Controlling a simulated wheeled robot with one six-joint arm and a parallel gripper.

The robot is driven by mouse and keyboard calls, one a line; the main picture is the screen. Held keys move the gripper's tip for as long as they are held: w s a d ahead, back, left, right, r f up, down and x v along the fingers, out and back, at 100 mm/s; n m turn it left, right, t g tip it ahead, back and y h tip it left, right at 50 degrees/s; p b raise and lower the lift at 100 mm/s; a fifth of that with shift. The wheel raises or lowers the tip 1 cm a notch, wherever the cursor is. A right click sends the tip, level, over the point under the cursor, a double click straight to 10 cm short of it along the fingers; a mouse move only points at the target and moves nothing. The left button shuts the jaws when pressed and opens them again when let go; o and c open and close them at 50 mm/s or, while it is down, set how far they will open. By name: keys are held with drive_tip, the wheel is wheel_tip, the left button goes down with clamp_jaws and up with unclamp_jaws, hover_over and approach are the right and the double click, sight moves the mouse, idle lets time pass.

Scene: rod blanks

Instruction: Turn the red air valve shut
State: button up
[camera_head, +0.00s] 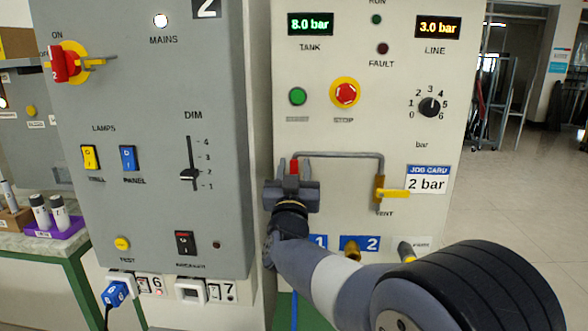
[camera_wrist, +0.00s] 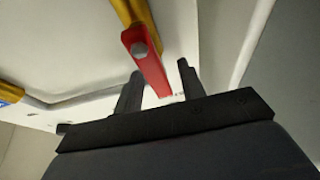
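The red air valve handle (camera_head: 295,167) is on the panel's left part, at the left end of a grey pipe, and my gripper hides much of it. In the wrist view the red handle (camera_wrist: 146,62) extends from a grey bolt on a yellow fitting (camera_wrist: 127,12) down to between my fingers. My gripper (camera_head: 294,168) is at the handle, and its fingers also show in the wrist view (camera_wrist: 158,85). The fingers are apart, one on each side of the handle's end, with a gap visible on both sides.
A grey pipe (camera_head: 345,154) runs right to a yellow vent handle (camera_head: 392,194). A red stop button (camera_head: 345,92), a green button (camera_head: 298,96) and a black knob (camera_head: 430,106) are above. The grey lamp cabinet (camera_head: 150,215) stands close on the left. The tank display (camera_head: 310,24) reads 8.0 bar and the line display (camera_head: 438,27) 3.0 bar.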

drive_tip(key=shift+c, duration=0.5)
clamp_jaws()
